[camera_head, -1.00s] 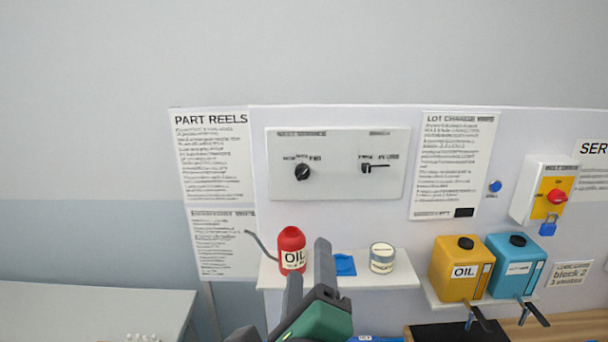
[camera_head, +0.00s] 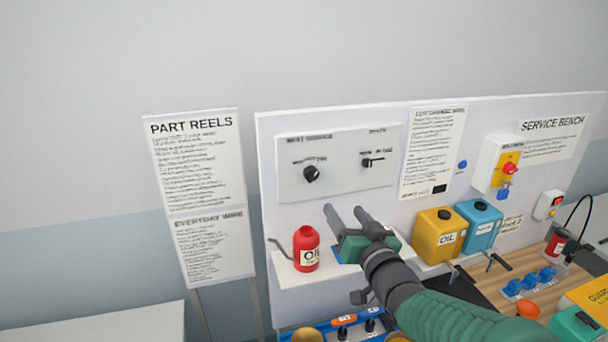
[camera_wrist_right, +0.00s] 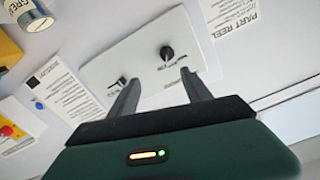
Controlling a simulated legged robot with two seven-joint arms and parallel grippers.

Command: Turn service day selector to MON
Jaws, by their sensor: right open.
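The service day selector is a round black knob (camera_head: 311,173) on the left half of a pale panel (camera_head: 345,187) fixed to the white board. Small day labels sit above it, too blurred to read surely. In the right wrist view the knob (camera_wrist_right: 167,53) shows ahead, beyond the fingertips. A second black switch with a lever (camera_head: 368,162) is on the panel's right half. My right gripper (camera_head: 344,209) is open and empty, below and right of the knob, apart from it. My left gripper is not in view.
Below the panel, a red oil bottle (camera_head: 306,250) stands on a white shelf (camera_head: 285,275). Yellow (camera_head: 440,235) and blue (camera_head: 480,224) cans stand to the right. A blue tray (camera_head: 290,336) with items lies below.

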